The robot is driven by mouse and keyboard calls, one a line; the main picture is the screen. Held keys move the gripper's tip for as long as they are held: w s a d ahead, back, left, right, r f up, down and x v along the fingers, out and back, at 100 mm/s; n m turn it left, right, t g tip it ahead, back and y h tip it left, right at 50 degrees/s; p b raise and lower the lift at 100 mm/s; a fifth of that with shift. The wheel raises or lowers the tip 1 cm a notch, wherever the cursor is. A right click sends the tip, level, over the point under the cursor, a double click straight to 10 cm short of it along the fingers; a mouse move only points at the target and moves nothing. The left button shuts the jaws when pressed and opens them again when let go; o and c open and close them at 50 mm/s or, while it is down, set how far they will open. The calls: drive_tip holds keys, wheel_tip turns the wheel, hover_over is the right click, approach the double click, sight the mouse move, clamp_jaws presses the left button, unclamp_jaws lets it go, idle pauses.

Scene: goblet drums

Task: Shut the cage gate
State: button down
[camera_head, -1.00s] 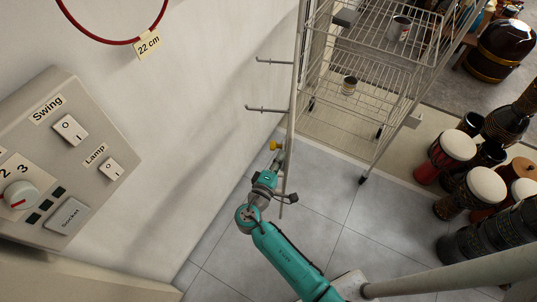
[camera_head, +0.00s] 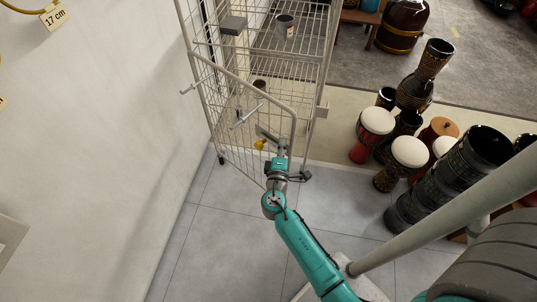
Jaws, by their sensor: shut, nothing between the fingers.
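The wire cage (camera_head: 318,70) stands on casters at the top middle, with wire shelves inside. Its gate (camera_head: 294,125), a pale tube frame with wire mesh and hooks on its face, hangs at the cage's left post. It stands partly open, its free edge angled out toward me and apart from the right post. A small bracket (camera_head: 321,110) sits on that post. My gripper (camera_head: 266,134) is shut and empty, at the gate's free-edge side. I cannot tell whether it touches the gate. A small yellow piece (camera_head: 260,144) shows beside it.
A white wall (camera_head: 90,140) runs along the left. Several goblet drums (camera_head: 408,153) stand to the right of the cage. A mug (camera_head: 284,26) and a can (camera_head: 259,85) are inside the cage. The grey tiled floor in front is clear.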

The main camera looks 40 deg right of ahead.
drive_tip(key=w+d, duration=0.4)
drive_tip(key=d, duration=0.8)
drive_tip(key=w+d, duration=0.4)
drive_tip(key=d, duration=0.9)
drive_tip(key=shift+w+r, duration=0.3)
drive_tip(key=shift+w, duration=0.2)
drive_tip(key=c, duration=1.8)
unclamp_jaws()
drive_tip(key=shift+w+d+f, duration=0.1)
drive_tip(key=shift+d+f, duration=0.15)
drive_tip(key=shift+d, duration=0.55)
drive_tip(key=shift+c, duration=0.5)
drive_tip(key=v, duration=1.2)
drive_tip(key=shift+a+f, duration=0.15)
clamp_jaws()
